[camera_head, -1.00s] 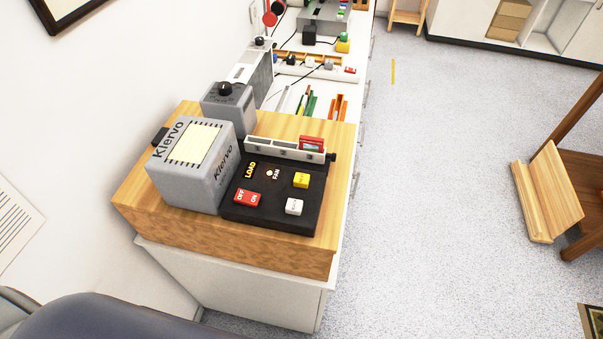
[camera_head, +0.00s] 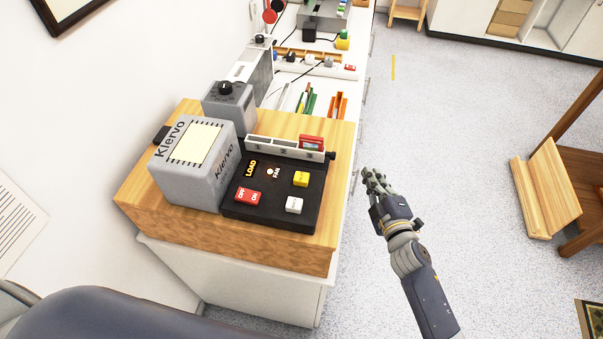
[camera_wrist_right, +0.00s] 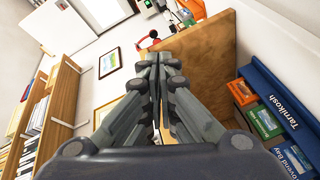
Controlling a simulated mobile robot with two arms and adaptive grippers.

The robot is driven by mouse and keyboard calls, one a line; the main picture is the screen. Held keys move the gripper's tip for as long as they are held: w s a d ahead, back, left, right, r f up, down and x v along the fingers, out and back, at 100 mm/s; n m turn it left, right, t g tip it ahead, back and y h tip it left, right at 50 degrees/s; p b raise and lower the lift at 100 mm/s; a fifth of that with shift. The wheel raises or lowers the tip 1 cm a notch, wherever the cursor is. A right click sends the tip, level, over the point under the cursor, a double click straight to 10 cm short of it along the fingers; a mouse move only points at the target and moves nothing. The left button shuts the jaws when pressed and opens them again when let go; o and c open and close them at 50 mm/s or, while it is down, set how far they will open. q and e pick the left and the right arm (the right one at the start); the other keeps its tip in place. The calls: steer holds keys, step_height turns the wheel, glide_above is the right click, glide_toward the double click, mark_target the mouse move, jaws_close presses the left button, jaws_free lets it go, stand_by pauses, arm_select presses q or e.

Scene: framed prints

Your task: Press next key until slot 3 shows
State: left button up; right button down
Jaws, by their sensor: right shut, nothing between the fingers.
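A slide projector (camera_head: 190,172) marked "Kiervo" stands on a wooden-topped cabinet. Its black control panel (camera_head: 262,212) carries a yellow key (camera_head: 301,179), a white key (camera_head: 294,205), a red OFF/ON switch (camera_head: 249,196) and a small FAN control. The lettering on the yellow and white keys is too small to read. A slotted slide tray (camera_head: 284,148) lies behind the panel, with a red-framed slide (camera_head: 312,143) standing at its right end. My right gripper (camera_head: 371,178) is shut and empty, over the floor to the right of the cabinet, apart from the keys. My left gripper is not in view.
The wooden cabinet top (camera_head: 170,223) has a sharp right edge beside my right gripper. A grey box with a black knob (camera_head: 226,97) stands behind the projector. A wooden stand (camera_head: 547,195) is at the right. The floor between is clear.

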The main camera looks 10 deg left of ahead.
steer(key=a+r+n+y, duration=0.2)
steer(key=r+n, duration=0.1)
steer(key=r, duration=0.1)
steer(key=a+r+n+y, duration=0.2)
steer(key=a+r+n, duration=0.1)
steer(key=r, duration=0.1)
steer(key=a+r+n+y, duration=0.2)
steer(key=a+r, duration=0.1)
steer(key=r, duration=0.2)
steer(key=shift+r+n+g+y, duration=0.1)
steer(key=shift+n+g+y, duration=0.2)
steer(key=shift+n, duration=0.1)
steer(key=s+a+r+n+g+y+p, duration=0.1)
steer(key=s+a+r+n+g, duration=0.55)
steer(key=n, duration=0.65)
steer(key=s+a+r+n+g+y+p, duration=0.1)
steer(key=s+a+r+n+g, duration=0.55)
steer(key=n, duration=0.65)
steer(key=w+d+f+n+h, duration=0.2)
steer(key=d+f+n+h, duration=0.1)
steer(key=n+h, duration=0.3)
steer(key=shift+d+f+n+t, duration=0.3)
steer(key=shift+d+f+t, duration=0.1)
steer(key=shift+d, duration=0.35)
